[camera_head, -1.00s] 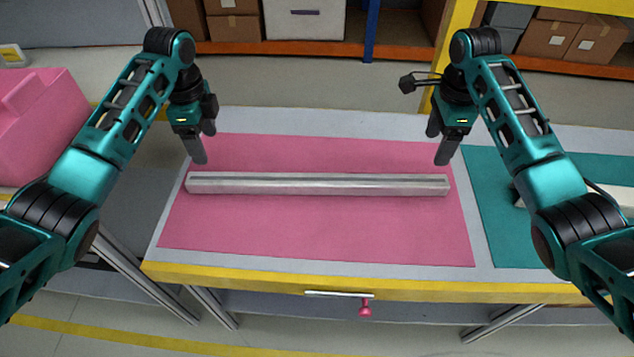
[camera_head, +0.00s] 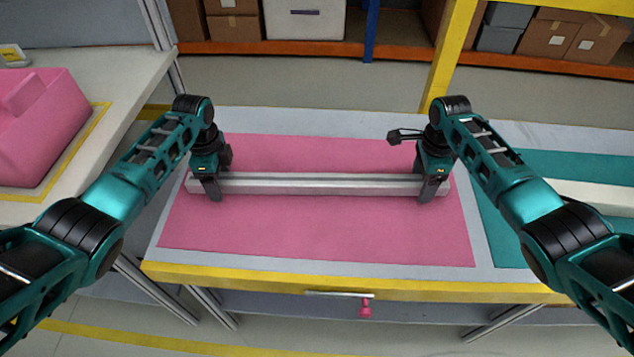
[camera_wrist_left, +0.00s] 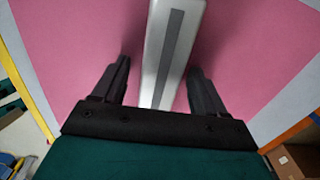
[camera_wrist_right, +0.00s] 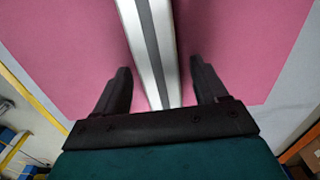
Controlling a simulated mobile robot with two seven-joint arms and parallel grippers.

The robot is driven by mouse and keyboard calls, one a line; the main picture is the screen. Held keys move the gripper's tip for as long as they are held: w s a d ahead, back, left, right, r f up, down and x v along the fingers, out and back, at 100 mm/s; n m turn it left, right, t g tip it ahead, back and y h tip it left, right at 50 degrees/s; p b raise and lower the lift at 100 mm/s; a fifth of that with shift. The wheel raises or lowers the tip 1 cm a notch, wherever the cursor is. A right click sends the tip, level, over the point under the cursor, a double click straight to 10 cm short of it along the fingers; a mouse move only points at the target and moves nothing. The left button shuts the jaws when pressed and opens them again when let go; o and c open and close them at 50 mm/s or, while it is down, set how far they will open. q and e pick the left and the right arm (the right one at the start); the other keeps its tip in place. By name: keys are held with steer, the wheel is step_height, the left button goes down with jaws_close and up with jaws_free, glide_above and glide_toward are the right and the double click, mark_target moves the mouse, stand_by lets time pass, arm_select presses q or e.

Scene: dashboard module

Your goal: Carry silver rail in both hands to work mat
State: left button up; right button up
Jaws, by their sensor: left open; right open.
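The silver rail (camera_head: 318,184) lies lengthwise across the pink mat (camera_head: 320,235) in the head view. My left gripper (camera_head: 213,190) is over the rail's left end, fingers pointing down. In the left wrist view the open fingers (camera_wrist_left: 158,82) stand on both sides of the rail (camera_wrist_left: 172,40), with gaps. My right gripper (camera_head: 432,190) is over the rail's right end. In the right wrist view its open fingers (camera_wrist_right: 158,82) also straddle the rail (camera_wrist_right: 148,40), with gaps. A teal mat (camera_head: 497,225) lies at the right, partly hidden by my right arm.
A white bar-like object (camera_head: 590,197) lies on the teal mat. A pink bin (camera_head: 40,125) stands on a table at the left. Shelves with boxes stand at the back.

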arm_select(q)
jaws_close()
arm_select(e)
jaws_close()
arm_select(q)
steer(key=shift+r, duration=0.1)
stand_by(0.3)
